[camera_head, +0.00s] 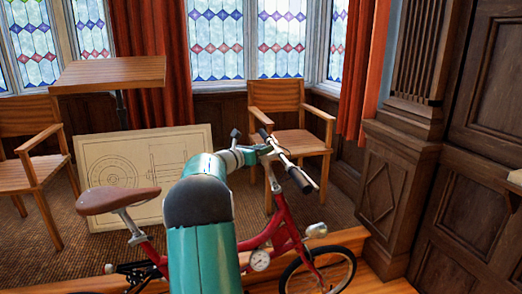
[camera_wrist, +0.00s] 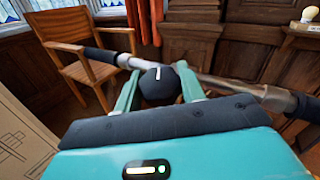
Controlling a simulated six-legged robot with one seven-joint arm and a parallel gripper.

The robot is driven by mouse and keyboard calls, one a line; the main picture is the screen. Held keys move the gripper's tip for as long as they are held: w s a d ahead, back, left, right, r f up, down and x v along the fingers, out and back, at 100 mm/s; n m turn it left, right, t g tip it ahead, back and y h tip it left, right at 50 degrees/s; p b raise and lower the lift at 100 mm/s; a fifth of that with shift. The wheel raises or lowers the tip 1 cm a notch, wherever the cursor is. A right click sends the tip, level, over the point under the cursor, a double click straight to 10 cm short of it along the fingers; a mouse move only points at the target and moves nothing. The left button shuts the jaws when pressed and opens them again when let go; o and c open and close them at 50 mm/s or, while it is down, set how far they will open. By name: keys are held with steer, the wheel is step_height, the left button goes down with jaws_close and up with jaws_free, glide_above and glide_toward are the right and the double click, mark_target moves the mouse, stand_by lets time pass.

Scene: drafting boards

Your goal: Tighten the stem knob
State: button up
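The stem knob (camera_wrist: 160,86) is dark and faceted, with a white line on its face, in the middle of the wrist view. My gripper (camera_wrist: 158,80) has one teal finger on each side of it. The knob fills the gap, and both fingers appear to touch it. The handlebar (camera_wrist: 222,84) runs across behind the fingers. In the head view, my gripper (camera_head: 258,152) is at the handlebar (camera_head: 282,157) of a red bicycle (camera_head: 286,228). The knob is too small or hidden to make out there.
A wooden chair (camera_head: 298,141) stands behind the handlebar. A drawing board (camera_head: 149,172) leans at the left, by another chair (camera_head: 38,168) and a table (camera_head: 108,72). A brown saddle (camera_head: 117,200) is left of my arm. Wood panelling (camera_head: 385,180) stands at the right.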

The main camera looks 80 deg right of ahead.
steer(key=shift+c, duration=1.2)
steer(key=shift+w+m+g+y, duration=0.1)
steer(key=shift+m+g+y, duration=0.9)
steer(key=shift+m+g, duration=0.65)
steer(key=shift+m+g+y, duration=1.2)
steer(key=shift+m+g, duration=0.05)
steer(key=shift+m, duration=0.2)
steer(key=o, duration=1)
steer(key=shift+c, duration=0.2)
steer(key=v, duration=1.3)
steer(key=shift+w+a, duration=0.2)
steer(key=shift+a, duration=0.1)
